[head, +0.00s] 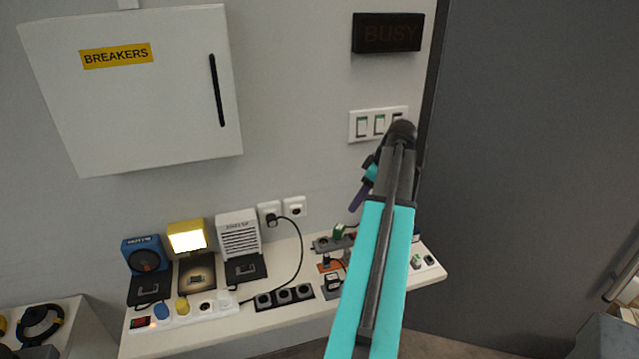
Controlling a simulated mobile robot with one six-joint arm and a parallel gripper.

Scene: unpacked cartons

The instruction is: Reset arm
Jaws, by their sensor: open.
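My arm reaches up from the bottom of the head view, with a turquoise link and a dark joint in front of the wall switches. My gripper (358,196) shows only partly to the left of this joint, as a turquoise piece and a purple finger pointing down and left. It is open, with nothing seen in it. It hangs in front of the wall, above the right part of the white shelf (262,325). The rest of it is hidden behind my arm.
A breaker box (180,115) is shut on the wall. A switch panel (352,128) and an unlit BUSY sign (388,33) are near my arm. The shelf holds a lit yellow lamp (187,240), a white heater (238,234), a blue device (146,256) and several sockets. A grey door stands right.

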